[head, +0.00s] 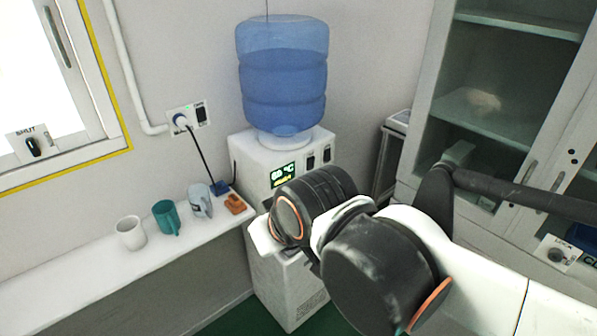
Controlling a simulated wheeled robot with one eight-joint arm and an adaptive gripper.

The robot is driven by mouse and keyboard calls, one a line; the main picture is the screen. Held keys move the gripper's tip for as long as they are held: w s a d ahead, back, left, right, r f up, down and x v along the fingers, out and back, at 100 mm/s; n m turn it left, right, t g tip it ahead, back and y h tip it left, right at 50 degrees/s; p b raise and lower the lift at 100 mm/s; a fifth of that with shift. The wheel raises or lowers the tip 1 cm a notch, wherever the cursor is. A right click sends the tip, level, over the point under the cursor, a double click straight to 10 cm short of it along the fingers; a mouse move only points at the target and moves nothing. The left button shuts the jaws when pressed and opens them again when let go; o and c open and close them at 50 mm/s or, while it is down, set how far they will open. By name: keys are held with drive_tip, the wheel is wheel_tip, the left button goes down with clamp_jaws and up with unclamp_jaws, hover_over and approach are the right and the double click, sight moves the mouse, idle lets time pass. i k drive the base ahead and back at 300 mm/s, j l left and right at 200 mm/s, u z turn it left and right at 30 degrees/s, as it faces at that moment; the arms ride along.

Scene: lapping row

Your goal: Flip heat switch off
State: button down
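The water dispenser (262,153) is a white cabinet with a blue bottle (283,75) on top, standing against the wall in the head view. Its front has a lit display (283,174) with green characters ending in °C and a yellow line below. Two small dark switches, a left one (310,162) and a right one (327,155), sit right of the display. Their labels and positions are too small to read. My arm's joints cover the middle of the dispenser's front. I cannot make out my gripper's fingertips.
A white ledge (80,284) on the left holds a white mug (130,232), a teal mug (166,217), a pale grey-blue mug (200,201) and an orange-brown object (235,204). A wall socket (188,120) has a plug in it. A glass-door cabinet (420,95) stands right.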

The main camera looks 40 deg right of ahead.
sight(311, 162)
drive_tip(key=i+j+z, duration=0.1)
drive_tip(key=z, duration=0.95)
